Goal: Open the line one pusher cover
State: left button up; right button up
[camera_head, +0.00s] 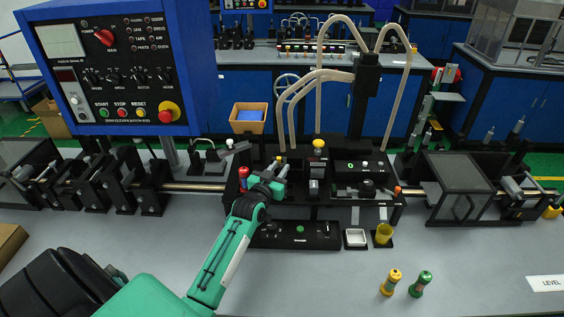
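My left arm, green, reaches from the bottom left to the black fixture (330,212) in the middle of the bench. Its gripper (279,172) is over the left part of that fixture, beside a red-topped post (243,174). The fingers are small and partly hidden by the wrist, so I cannot tell whether they are open or touch anything. Which part is the line one pusher cover is not clear at this size. A smoky clear box (459,186) stands to the right of the fixture. My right gripper is out of view.
A blue control panel (110,70) stands at the left behind black roller units (115,180). Pale hoses (322,80) arch over the fixture. A yellow cup (383,235), a white tray (356,238) and yellow and green bottles (391,282) stand at front right. The front middle bench is clear.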

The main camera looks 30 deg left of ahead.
pick_arm(q)
jog(key=shift+w+a, duration=0.2)
jog(key=shift+w, duration=1.05)
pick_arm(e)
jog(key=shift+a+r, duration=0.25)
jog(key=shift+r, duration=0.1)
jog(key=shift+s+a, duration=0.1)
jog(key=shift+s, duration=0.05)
pick_arm(q)
grip_shut()
jog(key=shift+w+d+p, duration=0.2)
jog(key=shift+w+d, duration=0.15)
jog(key=shift+d, duration=0.25)
jog(key=shift+w+d+p, duration=0.15)
jog(key=shift+w+d, duration=0.2)
jog(key=shift+d, duration=0.2)
grip_release()
jog(key=shift+a, duration=0.1)
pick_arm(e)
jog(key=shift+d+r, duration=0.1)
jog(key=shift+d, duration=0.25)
